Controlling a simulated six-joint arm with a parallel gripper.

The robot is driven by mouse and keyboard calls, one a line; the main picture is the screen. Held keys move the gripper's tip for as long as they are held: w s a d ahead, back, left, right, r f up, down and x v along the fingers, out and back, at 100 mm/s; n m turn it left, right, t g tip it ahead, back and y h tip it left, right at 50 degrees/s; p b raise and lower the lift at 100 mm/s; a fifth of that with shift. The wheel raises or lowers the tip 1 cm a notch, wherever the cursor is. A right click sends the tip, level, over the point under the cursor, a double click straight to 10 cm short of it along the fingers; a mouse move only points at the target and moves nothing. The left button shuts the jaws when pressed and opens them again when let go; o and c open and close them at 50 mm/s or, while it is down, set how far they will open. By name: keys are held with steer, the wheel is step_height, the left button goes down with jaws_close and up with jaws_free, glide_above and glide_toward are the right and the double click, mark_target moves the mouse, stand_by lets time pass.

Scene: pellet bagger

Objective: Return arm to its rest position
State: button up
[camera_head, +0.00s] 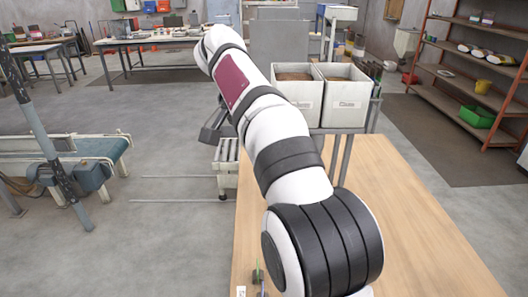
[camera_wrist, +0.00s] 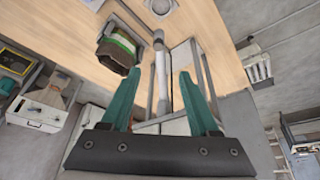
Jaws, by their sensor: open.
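My arm reaches from the bottom of the head view up and to the left over the wooden table (camera_head: 410,240). In the wrist view my gripper (camera_wrist: 160,72) shows two teal fingers standing apart. No object is held between them; a metal post shows in the gap, beyond the fingers. I cannot make out the fingers in the head view, where my arm covers part of the scene.
In the wrist view, a brown container with a green and white band (camera_wrist: 117,48) is on the wooden surface. In the head view, two white bins (camera_head: 345,106) stand beyond the table. A conveyor (camera_head: 85,150) is left; a shelf rack (camera_head: 470,80) is right.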

steer(key=shift+r, duration=0.15)
steer(key=s+d+f+n+g+y, duration=0.1)
steer(key=s+d+f, duration=0.15)
steer(key=s, duration=0.45)
steer(key=s+d+f+n+g+y, duration=0.1)
steer(key=s+d, duration=0.2)
steer(key=s, duration=0.5)
steer(key=s+f+y, duration=0.1)
steer(key=s+f, duration=0.5)
steer(key=s, duration=0.4)
steer(key=s+f+n+g+y, duration=0.1)
steer(key=s+f+y, duration=0.1)
steer(key=s+f, duration=0.4)
steer(key=s, duration=0.4)
steer(key=shift+a+f+n, duration=0.2)
steer(key=shift+a+n, duration=0.1)
